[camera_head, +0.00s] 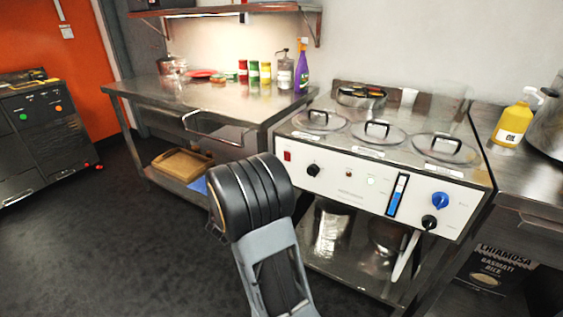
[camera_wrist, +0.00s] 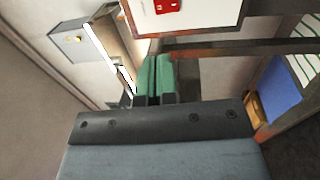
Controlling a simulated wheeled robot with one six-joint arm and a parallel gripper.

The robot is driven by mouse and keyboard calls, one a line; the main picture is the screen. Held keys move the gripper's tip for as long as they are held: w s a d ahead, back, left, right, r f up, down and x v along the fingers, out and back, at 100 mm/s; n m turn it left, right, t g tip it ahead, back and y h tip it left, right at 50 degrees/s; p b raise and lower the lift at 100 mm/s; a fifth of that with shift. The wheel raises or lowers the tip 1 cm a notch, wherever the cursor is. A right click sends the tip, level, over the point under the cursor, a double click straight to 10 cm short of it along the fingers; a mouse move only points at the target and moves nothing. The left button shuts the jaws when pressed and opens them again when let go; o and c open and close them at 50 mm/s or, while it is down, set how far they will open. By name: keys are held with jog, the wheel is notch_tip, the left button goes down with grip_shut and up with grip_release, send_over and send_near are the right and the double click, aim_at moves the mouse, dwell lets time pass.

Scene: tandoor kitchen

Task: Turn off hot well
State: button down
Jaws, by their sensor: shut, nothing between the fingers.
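The hot well (camera_head: 345,185) is a steel counter unit with a white front panel and three round lidded wells on top. A red switch (camera_head: 288,156) is at the panel's left end. The panel also has a black knob (camera_head: 313,170), a blue knob (camera_head: 440,200) and a lower black knob (camera_head: 429,222). In the wrist view, the panel's corner with the red switch (camera_wrist: 168,5) shows at the top edge. My gripper (camera_wrist: 154,62) has green fingertips, shut together and empty, just short of the panel and apart from the switch. In the head view my arm hides the gripper.
A steel table (camera_head: 185,100) stands left of the hot well, with a purple spray bottle (camera_head: 302,70) near the gap. A wooden tray (camera_head: 182,163) is on its lower shelf. A yellow bottle (camera_head: 513,124) stands on the right counter. Dark floor at left is clear.

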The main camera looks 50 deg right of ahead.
aim_at(287, 153)
jog(key=b+x, duration=0.3)
jog(key=x, duration=1.1)
jog(key=r+p, duration=0.1)
jog(key=p, duration=0.3)
jog(key=shift+d+r+y, duration=0.2)
jog(key=shift+d+y, duration=0.05)
jog(key=shift+y, duration=0.15)
jog(key=shift+r+p, duration=0.1)
jog(key=shift+p, duration=0.9)
jog(key=shift+d+y+p, duration=0.1)
jog(key=shift+y+p, duration=0.2)
jog(key=shift+p, duration=0.1)
jog(key=shift+f+b, duration=0.4)
jog(key=shift+b, duration=0.05)
jog(key=shift+s+a+r+p, duration=0.1)
jog(key=shift+a+r+p, duration=0.05)
jog(key=shift+a+p, duration=0.45)
jog(key=r+p+v, duration=0.1)
jog(key=p+v, duration=0.1)
jog(key=v, duration=1.1)
jog(key=shift+p, duration=0.4)
